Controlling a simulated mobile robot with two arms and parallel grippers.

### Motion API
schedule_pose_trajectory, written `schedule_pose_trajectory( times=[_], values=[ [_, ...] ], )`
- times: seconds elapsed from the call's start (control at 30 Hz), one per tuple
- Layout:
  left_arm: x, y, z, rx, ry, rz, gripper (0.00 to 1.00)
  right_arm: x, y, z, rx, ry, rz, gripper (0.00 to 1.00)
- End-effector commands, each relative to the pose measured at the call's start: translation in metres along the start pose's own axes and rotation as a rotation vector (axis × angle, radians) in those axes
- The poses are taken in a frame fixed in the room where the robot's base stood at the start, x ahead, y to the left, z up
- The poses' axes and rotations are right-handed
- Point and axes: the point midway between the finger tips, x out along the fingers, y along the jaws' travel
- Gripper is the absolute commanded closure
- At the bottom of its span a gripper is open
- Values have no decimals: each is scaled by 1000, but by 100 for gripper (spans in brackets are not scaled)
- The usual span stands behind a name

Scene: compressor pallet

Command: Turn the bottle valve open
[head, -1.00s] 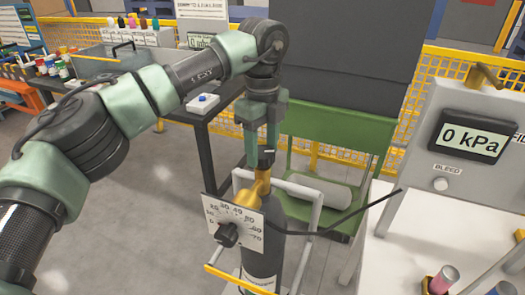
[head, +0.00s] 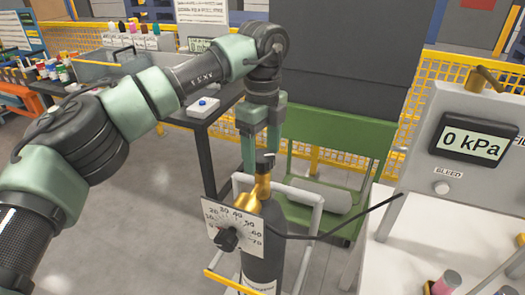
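A dark gas bottle (head: 262,252) stands upright in the lower middle of the head view. Its brass valve (head: 258,193) is on top, with a small dark knob (head: 266,158) bearing a pale mark at the upper end. My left gripper (head: 262,160) points down from above, its two green fingers apart on either side of the knob; whether they touch it is unclear. A white square dial (head: 238,220) with a black centre hangs in front of the bottle's neck. My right gripper is not in view.
A white-railed trolley frame (head: 300,190) with a yellow bar surrounds the bottle. A black hose (head: 345,223) runs right to a grey panel reading 0 kPa (head: 472,142). A green rack (head: 340,130) stands behind; clear floor lies left.

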Motion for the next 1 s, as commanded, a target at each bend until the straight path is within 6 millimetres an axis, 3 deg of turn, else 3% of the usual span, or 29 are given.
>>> schedule_pose_trajectory(
  times=[0.23, 0.5, 0.7, 1.0],
  values=[
    [-7, 0, 0, 1, 0, 0, 29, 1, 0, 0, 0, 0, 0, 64],
    [-52, -1, 0, 0, -1, -2, 29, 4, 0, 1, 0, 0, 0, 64],
    [-74, 0, 0, 0, 0, 0, 29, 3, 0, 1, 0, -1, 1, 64],
    [-78, 0, 0, 1, 0, 0, 29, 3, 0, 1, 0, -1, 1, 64]
  ],
)
